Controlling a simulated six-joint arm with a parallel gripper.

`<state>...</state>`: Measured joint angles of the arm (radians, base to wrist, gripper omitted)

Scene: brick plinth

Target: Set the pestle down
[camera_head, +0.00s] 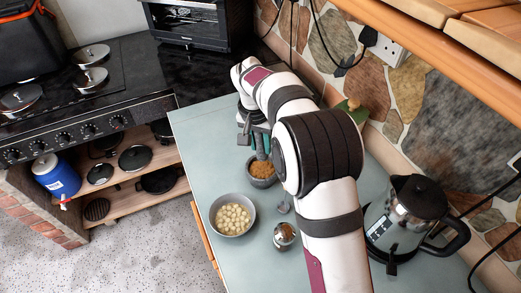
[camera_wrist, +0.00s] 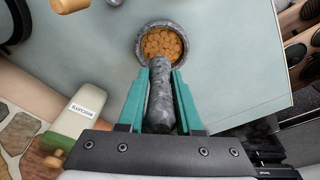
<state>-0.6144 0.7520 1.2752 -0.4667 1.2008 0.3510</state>
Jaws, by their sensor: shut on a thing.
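My gripper (camera_wrist: 161,85) has teal fingers shut on the grey stone pestle (camera_wrist: 161,100). The pestle's far end overlaps the near rim of a grey stone mortar (camera_wrist: 141,58) with orange-brown pieces (camera_wrist: 162,43) in the wrist view. I cannot tell whether the pestle touches the mortar or hangs above it. In the head view the mortar (camera_head: 262,182) stands on the grey-green worktop (camera_head: 195,130), just below my gripper (camera_head: 259,150). The pestle is mostly hidden there by the fingers and arm.
A kettle (camera_head: 400,215) stands at the right. A labelled container (camera_wrist: 80,113) shows in the wrist view. The worktop left of the mortar is clear.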

